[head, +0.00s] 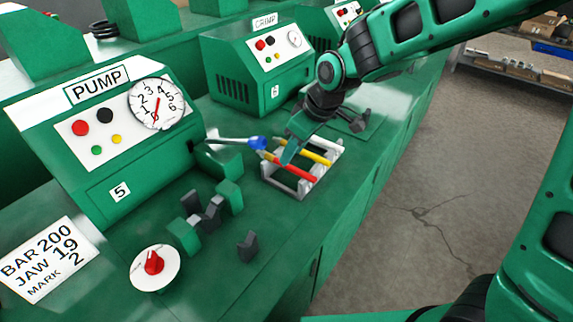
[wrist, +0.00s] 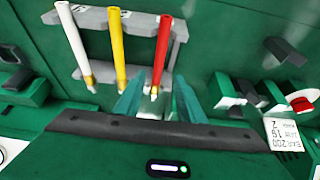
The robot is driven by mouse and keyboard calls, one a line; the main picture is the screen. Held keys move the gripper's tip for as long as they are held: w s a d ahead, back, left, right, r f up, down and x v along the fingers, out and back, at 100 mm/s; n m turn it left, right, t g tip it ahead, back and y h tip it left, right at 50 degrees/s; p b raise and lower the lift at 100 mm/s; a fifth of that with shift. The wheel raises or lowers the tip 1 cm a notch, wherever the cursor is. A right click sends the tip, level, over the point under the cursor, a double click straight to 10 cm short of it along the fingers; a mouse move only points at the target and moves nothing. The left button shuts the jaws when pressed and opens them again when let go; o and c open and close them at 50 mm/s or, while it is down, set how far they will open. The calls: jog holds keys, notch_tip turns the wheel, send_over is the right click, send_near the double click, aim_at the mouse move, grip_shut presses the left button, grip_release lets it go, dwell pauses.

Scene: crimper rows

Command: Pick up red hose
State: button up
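The red hose (head: 302,173) lies in a light grey rack (head: 297,189), at the front of the row. It also shows in the wrist view (wrist: 162,50), with a metal tip at its near end. A yellow hose (wrist: 118,50) lies beside it, and a white hose (wrist: 74,42) beyond that. My gripper (wrist: 157,92) is open, and its green fingers stand on either side of the red hose's tip end in the picture. Whether they touch the hose cannot be told. In the head view my gripper (head: 289,153) is over the rack, with one finger largely hiding the other.
Grey and green jaw blocks (head: 209,213) and a red knob (head: 153,262) are nearer. A crimp machine (head: 262,75) stands behind.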

jog(key=shift+x, duration=2.55)
jog(key=shift+w+d, duration=0.15)
jog(key=shift+w, duration=0.05)
jog(key=shift+f, duration=0.2)
grip_shut()
